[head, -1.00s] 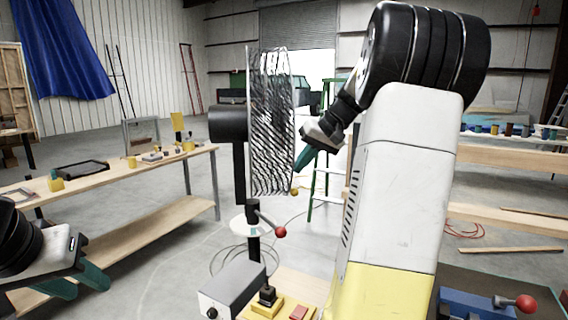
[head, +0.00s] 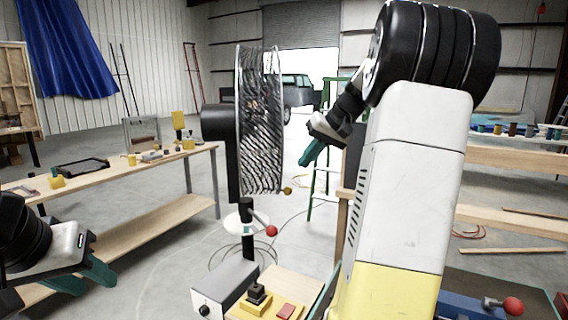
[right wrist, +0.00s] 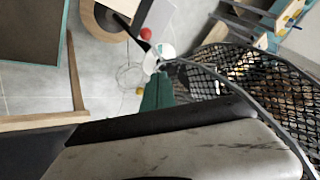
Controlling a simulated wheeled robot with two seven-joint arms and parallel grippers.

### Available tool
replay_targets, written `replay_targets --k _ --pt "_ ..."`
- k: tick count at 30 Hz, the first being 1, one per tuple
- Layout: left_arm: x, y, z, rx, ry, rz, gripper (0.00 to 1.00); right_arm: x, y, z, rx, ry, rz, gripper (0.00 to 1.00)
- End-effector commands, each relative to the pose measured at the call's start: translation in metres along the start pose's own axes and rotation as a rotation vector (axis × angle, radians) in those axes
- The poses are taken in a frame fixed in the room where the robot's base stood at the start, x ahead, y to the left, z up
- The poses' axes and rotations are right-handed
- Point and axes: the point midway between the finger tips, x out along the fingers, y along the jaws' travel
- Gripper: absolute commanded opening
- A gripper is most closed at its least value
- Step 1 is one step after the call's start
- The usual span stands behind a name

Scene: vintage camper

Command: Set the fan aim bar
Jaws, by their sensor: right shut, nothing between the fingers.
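The fan (head: 261,125) has a round wire cage, seen nearly edge-on in the head view, with a black motor housing (head: 217,122) on its left. A short bar ending in a yellow ball (head: 287,191) sticks out at the cage's lower right. A lever with a red knob (head: 272,231) is lower on the stand. My right gripper (head: 306,160) is shut and empty, right of the cage and above the yellow ball. In the right wrist view the yellow ball (right wrist: 142,91) shows beside the teal fingertips (right wrist: 157,92); contact is unclear. My left gripper (head: 88,280) is open and empty.
A grey box (head: 225,287) and a yellow base with a black knob and red button (head: 286,311) stand below the fan. A wooden workbench (head: 150,212) is at left. A green ladder (head: 323,180) stands behind my right gripper. Open floor lies between bench and fan.

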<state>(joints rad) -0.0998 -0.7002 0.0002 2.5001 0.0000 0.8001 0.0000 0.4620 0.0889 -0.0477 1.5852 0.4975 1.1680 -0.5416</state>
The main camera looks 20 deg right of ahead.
Motion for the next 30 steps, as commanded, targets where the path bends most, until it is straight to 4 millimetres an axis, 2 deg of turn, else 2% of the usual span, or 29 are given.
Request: replay_targets --k 12,15,23,26,29,30 --pt "0.0 0.0 0.0 0.0 0.0 0.0 0.36 -0.065 0.0 -0.001 -0.001 0.003 0.002 0.0" --pt "0.0 0.0 0.0 0.0 0.0 0.0 0.36 -0.076 0.0 -0.001 -0.001 0.002 0.001 0.0" --pt "0.0 0.0 0.0 0.0 0.0 0.0 0.36 -0.084 -0.002 0.001 -0.001 -0.001 0.001 0.0" --pt "0.0 0.0 0.0 0.0 0.0 0.0 0.36 -0.079 -0.017 0.012 -0.006 -0.009 0.009 0.0" --pt "0.0 0.0 0.0 0.0 0.0 0.0 0.36 -0.068 -0.048 0.041 -0.016 -0.024 0.031 0.0" --pt "0.0 0.0 0.0 0.0 0.0 0.0 0.36 -0.062 -0.063 0.058 -0.025 -0.03 0.045 0.0"
